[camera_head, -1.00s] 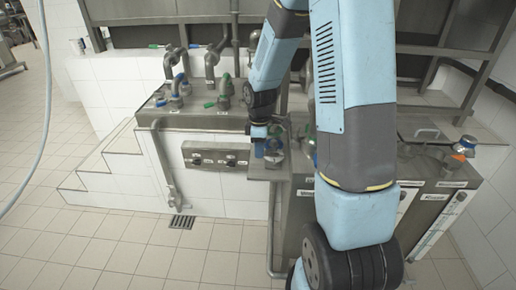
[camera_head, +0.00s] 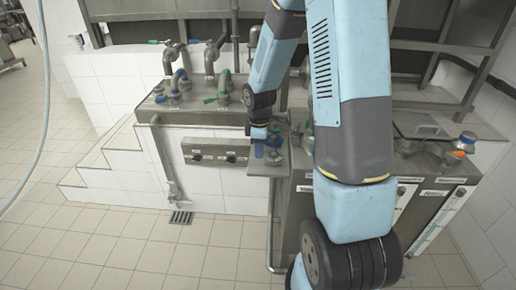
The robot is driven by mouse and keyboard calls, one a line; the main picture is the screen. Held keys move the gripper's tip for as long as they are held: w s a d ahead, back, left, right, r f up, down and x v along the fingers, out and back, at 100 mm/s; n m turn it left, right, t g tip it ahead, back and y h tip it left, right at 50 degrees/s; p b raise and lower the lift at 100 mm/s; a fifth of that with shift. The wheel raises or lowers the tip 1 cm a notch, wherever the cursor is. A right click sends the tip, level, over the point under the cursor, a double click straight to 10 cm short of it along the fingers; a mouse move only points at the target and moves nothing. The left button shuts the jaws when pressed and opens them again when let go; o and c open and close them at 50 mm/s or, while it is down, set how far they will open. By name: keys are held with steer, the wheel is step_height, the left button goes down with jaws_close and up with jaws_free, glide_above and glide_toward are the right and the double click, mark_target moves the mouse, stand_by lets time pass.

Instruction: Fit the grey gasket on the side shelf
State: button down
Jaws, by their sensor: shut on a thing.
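My gripper (camera_head: 266,150) hangs at the end of my blue-and-black arm, just above the side shelf (camera_head: 257,169). The side shelf is a small steel ledge right of the panel with two black knobs. My gripper is shut, with its blue fingers pointing down near the shelf's top. The grey gasket in its grip is too small and too much covered to make out. I cannot tell whether it touches the shelf.
A steel counter (camera_head: 215,120) with several pipes and green-handled valves (camera_head: 224,98) stands left of my gripper. Steel cabinets (camera_head: 425,190) stand at the right, with a blue-topped valve (camera_head: 464,142). The tiled floor (camera_head: 130,250) is clear at front left.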

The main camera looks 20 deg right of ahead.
steer(key=shift+f, duration=0.25)
steer(key=c, duration=0.9)
jaws_free()
steer(key=shift+c, duration=0.2)
step_height(320, 180, up, 19)
steer(key=shift+f, duration=0.2)
stand_by(0.5)
steer(key=s+r+m+t, duration=0.2)
steer(key=s+r+m, duration=0.4)
steer(key=s, duration=0.6)
steer(key=s+r+m+t, duration=0.3)
steer(key=s+r+m, duration=0.3)
steer(key=s, duration=0.6)
steer(key=shift+a+r+m+t, duration=0.15)
steer(key=shift+r+m+t, duration=0.15)
steer(key=shift+m, duration=0.5)
